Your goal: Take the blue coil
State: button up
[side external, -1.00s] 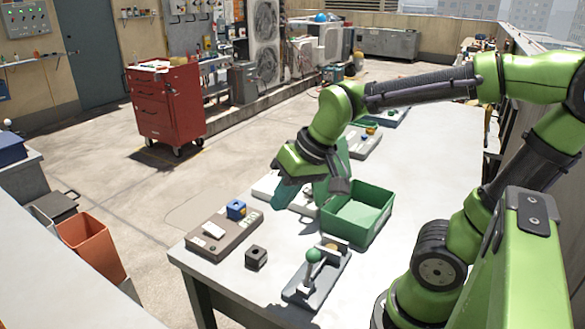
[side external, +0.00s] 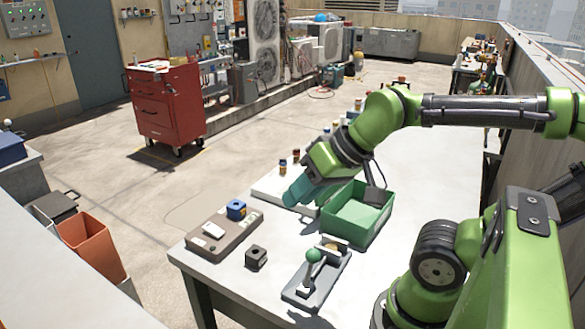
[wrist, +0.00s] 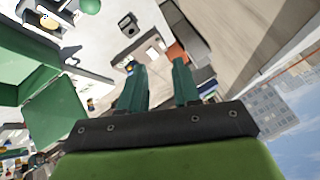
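The blue coil (side external: 236,210) is a small blue block with a dark top opening. It sits upright on a brown-grey base plate (side external: 240,232) near the left edge of the table. My gripper (side external: 296,196) is above the table, to the right of the coil and clear of it, beside the green bin. In the wrist view my gripper (wrist: 158,66) shows two teal fingers spread apart with nothing between them.
A green bin (side external: 378,232) stands right of my gripper. A black block (side external: 256,257) and a green-knobbed lever (side external: 313,257) on a grey base are at the table's front. A white board (side external: 274,182) lies behind. The far right tabletop (side external: 440,165) looks clear.

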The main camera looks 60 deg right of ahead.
jog(key=o, duration=0.7)
jog(key=shift+o, duration=0.2)
jog(key=n+g+h, duration=0.2)
jog(key=n+g, duration=0.2)
jog(key=g, duration=0.3)
send_over(236, 206)
jog(key=shift+f, duration=2.5)
notch_tip(236, 206, down, 16)
jog(key=shift+f, duration=0.1)
